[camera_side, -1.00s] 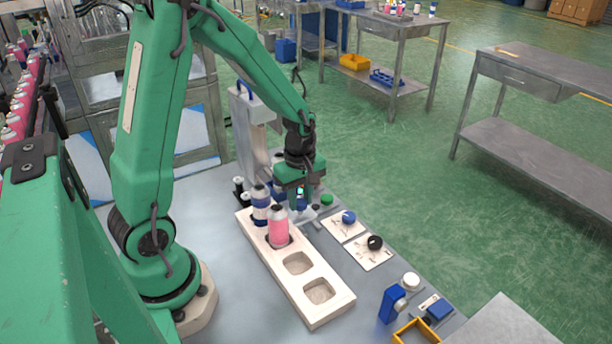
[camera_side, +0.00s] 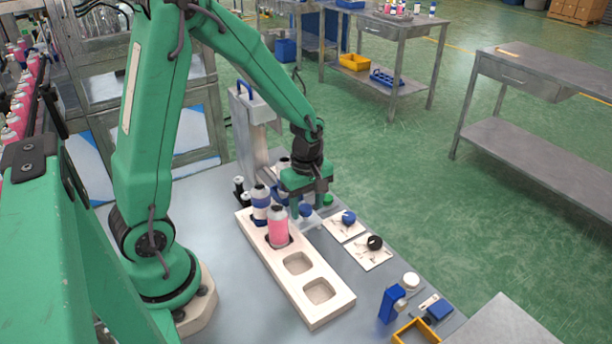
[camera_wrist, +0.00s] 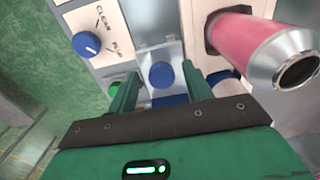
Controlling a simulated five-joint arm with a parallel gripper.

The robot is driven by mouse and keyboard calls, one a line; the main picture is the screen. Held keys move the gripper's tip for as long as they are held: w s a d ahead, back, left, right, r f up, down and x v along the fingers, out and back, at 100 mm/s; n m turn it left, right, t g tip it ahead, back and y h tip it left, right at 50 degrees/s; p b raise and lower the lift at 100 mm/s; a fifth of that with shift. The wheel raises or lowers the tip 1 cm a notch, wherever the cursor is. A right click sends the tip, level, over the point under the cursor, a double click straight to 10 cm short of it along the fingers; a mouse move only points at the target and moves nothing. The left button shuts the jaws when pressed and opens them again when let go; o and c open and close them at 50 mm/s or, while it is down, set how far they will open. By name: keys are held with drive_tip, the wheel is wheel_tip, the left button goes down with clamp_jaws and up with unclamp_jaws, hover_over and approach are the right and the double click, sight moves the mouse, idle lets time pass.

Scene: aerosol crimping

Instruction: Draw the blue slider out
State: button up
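The blue slider's round knob (camera_wrist: 161,75) stands on a pale grey plate in the wrist view. The knob also shows in the side view (camera_side: 305,211), just beyond the cream tray. My gripper (camera_wrist: 160,70) is open, with one green finger on each side of the knob. In the side view my gripper (camera_side: 306,203) points down over the knob. I see gaps between the fingers and the knob in the wrist view, and no clear contact. Another blue part (camera_wrist: 170,101) lies below the knob in the picture, partly hidden by my gripper.
A green button (camera_side: 327,200), a blue dial (camera_side: 348,217) and a black dial (camera_side: 375,242) sit to the right. A press column (camera_side: 246,130) stands behind.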

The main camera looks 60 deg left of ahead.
drive_tip(key=shift+r, duration=3.95)
drive_tip(key=s+d+r+m+t, duration=0.2)
drive_tip(key=s+r+m, duration=0.4)
drive_tip(key=m, duration=0.3)
drive_tip(key=s+d+r+m+t, duration=0.2)
drive_tip(key=s+r+m, duration=0.3)
drive_tip(key=m, duration=0.4)
drive_tip(key=shift+s+d+r+t, duration=0.15)
drive_tip(key=shift+s+r+t, duration=0.2)
drive_tip(key=shift+r+t, duration=0.4)
drive_tip(key=shift+f, duration=0.1)
